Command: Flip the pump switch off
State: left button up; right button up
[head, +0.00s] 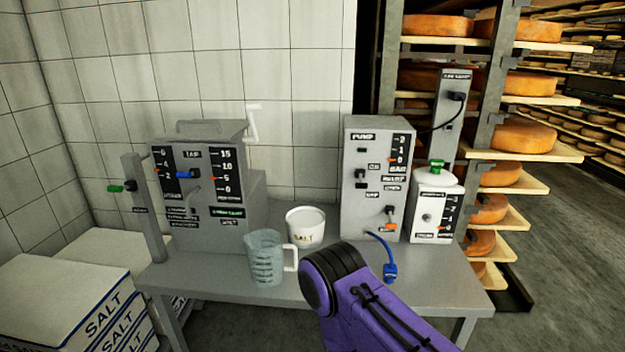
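The pump box (352,215), a grey upright box labelled PUMP, stands on the grey table (437,287) against the wall. A small black switch (360,175) is on the left of its front, beside an ON label; the picture is too small to tell its position surely. A second black lever (389,211) sits lower right on the same front, above an orange mark. A purple arm of mine reaches in from the lower right, in front of the table. Neither gripper is in view.
A grey TAP machine (222,235) stands at the left of the table. A measuring jug (265,259) and salt tub (305,226) are in the middle. A white canister (432,212) stands right of the pump box. A blue plug (390,272) lies in front. Cheese shelves (530,188) are right.

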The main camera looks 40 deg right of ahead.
aim_at(361, 182)
jog(key=z, duration=0.2)
jog(key=i, duration=1.05)
jog(key=z, duration=0.7)
